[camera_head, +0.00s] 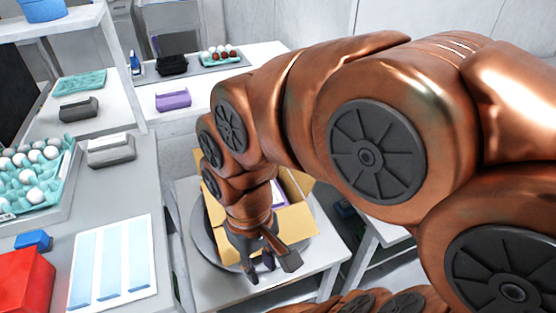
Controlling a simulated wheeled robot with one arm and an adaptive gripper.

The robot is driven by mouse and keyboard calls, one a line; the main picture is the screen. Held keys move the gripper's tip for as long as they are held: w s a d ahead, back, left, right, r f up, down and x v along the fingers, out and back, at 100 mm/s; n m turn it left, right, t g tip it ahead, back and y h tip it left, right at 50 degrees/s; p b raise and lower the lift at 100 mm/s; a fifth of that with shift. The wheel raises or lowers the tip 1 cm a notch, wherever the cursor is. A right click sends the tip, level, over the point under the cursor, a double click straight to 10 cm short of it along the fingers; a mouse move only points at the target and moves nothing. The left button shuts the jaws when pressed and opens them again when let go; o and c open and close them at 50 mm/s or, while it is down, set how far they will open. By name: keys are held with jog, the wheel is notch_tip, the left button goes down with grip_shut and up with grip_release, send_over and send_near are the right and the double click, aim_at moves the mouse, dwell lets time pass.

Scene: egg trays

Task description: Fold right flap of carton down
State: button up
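An open cardboard carton (295,218) stands on a round grey turntable on a low white table. Its right side and a raised flap (297,185) at the upper right show, and a purple-and-white item (278,195) is partly visible inside. My copper-coloured arm hides much of the carton. My gripper (262,273) points down at the near side of the carton, with its dark fingers apart. I see nothing between them. I cannot tell whether it touches the carton.
On the left table are a teal egg tray (58,212) with white eggs, a red box (28,282), a blue block (33,240) and a striped sheet (112,265). A purple carton (173,99) stands on the back table. The turntable (200,240) has bare room at its left.

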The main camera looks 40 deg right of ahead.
jog(key=w+d+r+y, duration=0.1)
jog(key=w+d+r, duration=0.15)
jog(key=w, duration=0.35)
jog(key=w+d+r+t+y+b, duration=0.1)
jog(key=w+d, duration=0.3)
jog(key=w, duration=0.2)
jog(key=w+d+r+y, duration=0.1)
jog(key=w+d, duration=0.2)
jog(key=w, duration=0.4)
jog(key=w+d+f+m+t, duration=0.1)
jog(key=d+f+m, duration=0.15)
jog(key=d, duration=1.05)
jog(key=w+d+f+m+t, duration=0.15)
jog(key=d+f, duration=0.25)
jog(key=d, duration=0.8)
jog(key=shift+y, duration=0.4)
jog(key=shift+s+p+x, duration=0.15)
jog(key=shift+s+x, duration=0.05)
jog(key=shift+x, duration=1)
jog(key=shift+s+p+x, duration=0.15)
jog(key=shift+p+x, duration=0.05)
jog(key=shift+x, duration=1)
jog(key=shift+s+p+x, duration=0.15)
jog(key=shift+s+x, duration=0.05)
jog(key=shift+x, duration=1.05)
jog(key=shift+d+f, duration=0.1)
jog(key=shift+d, duration=0.05)
grip_shut()
